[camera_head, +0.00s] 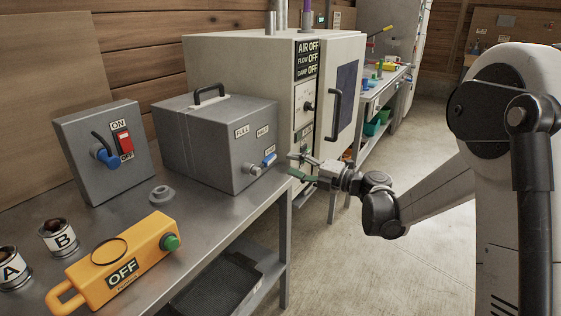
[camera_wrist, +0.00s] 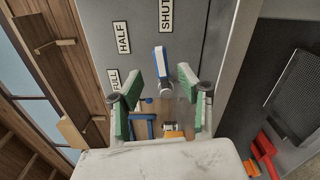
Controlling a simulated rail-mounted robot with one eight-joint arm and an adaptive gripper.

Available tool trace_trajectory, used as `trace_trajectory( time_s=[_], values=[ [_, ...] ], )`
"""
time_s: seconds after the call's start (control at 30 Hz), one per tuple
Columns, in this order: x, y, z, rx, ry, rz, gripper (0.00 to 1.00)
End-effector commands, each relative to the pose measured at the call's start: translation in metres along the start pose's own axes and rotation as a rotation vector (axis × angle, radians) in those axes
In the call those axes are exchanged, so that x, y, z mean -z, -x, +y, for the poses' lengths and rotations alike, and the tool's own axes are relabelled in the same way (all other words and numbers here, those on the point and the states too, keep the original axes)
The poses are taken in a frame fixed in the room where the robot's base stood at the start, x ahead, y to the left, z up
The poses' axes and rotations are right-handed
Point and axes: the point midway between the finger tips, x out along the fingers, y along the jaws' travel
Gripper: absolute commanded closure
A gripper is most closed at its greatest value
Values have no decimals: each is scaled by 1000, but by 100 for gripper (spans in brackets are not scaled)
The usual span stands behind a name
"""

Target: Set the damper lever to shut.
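The damper lever (camera_head: 266,161) has a blue and white handle on a light pivot, on the front of a grey box (camera_head: 190,155) marked FULL, HALF and SHUT. In the wrist view the lever (camera_wrist: 162,62) points toward the SHUT label (camera_wrist: 166,15), past HALF (camera_wrist: 122,37). In the head view its tip lies just below the rightmost label, which is partly hidden. My gripper (camera_head: 291,164) is just right of the lever, apart from it. Its green-padded fingers are open, and the lever appears between and beyond them in the wrist view.
A cabinet (camera_head: 230,50) with a panel reading AIR OFF, FLOW OFF and DAMP OFF stands behind the box. The bench (camera_head: 205,215) also carries a switch box (camera_head: 85,150), a yellow OFF pendant (camera_head: 100,275) and cans A and B. Floor right of the bench is clear.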

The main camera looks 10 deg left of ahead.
Motion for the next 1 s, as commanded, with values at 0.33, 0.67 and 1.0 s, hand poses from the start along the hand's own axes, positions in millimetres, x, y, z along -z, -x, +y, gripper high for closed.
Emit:
trace_trajectory(
  time_s=[0.33, 0.67, 1.0],
  values=[
    [0, 36, 0, 0, 0, -1, 64],
    [0, 36, 0, 1, 2, 0, 70],
    [25, 54, 21, 159, 413, 33, 100]
  ],
)
